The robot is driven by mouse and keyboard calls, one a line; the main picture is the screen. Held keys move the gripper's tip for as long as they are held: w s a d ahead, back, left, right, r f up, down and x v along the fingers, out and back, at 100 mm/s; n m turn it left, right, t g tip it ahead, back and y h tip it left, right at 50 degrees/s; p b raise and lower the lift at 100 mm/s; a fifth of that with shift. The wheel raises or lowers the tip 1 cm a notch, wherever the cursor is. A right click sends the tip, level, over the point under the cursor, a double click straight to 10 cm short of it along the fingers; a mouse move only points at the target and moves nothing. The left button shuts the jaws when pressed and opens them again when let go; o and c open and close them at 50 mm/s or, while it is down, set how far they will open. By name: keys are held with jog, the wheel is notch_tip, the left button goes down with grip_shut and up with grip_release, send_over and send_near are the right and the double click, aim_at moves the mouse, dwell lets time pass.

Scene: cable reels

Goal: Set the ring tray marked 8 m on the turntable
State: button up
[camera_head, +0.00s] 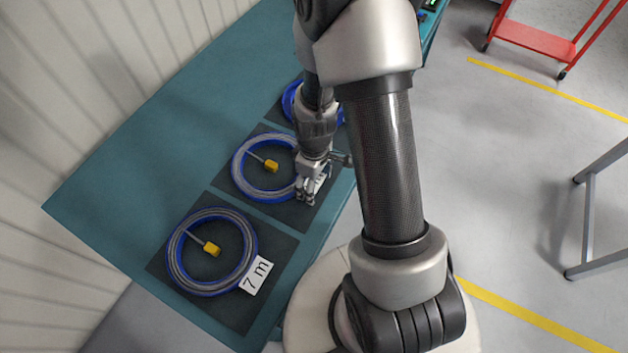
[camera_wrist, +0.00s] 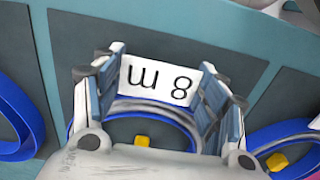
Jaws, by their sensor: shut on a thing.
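The ring tray marked 8 m (camera_head: 236,172) is a blue ring holding a coiled grey cable with a yellow plug, at the middle dark mat in the head view. My gripper (camera_head: 308,197) is at its right front edge, shut on it by the label side. In the wrist view the 8 m label (camera_wrist: 159,80) appears upside down between the two fingers of my gripper (camera_wrist: 158,104). The tray appears to be on its mat; any small lift cannot be told. I cannot make out the turntable in either view.
A like tray marked 7 m (camera_head: 171,255) lies nearer on the teal table (camera_head: 130,160). Another blue tray (camera_head: 289,103) lies beyond, partly hidden by my arm. A red cart (camera_head: 530,38) stands at the upper right. Floor between is open.

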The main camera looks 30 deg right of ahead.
jog(key=shift+c, duration=1.3)
jog(key=shift+w, duration=0.1)
jog(key=shift+r, duration=0.1)
jog(key=shift+r+p, duration=0.55)
jog(key=shift+r, duration=0.1)
jog(key=shift+r, duration=0.4)
jog(key=shift+r+p, duration=0.1)
jog(key=shift+p, duration=0.3)
jog(key=shift+r+p, duration=1.35)
jog(key=shift+r, duration=0.45)
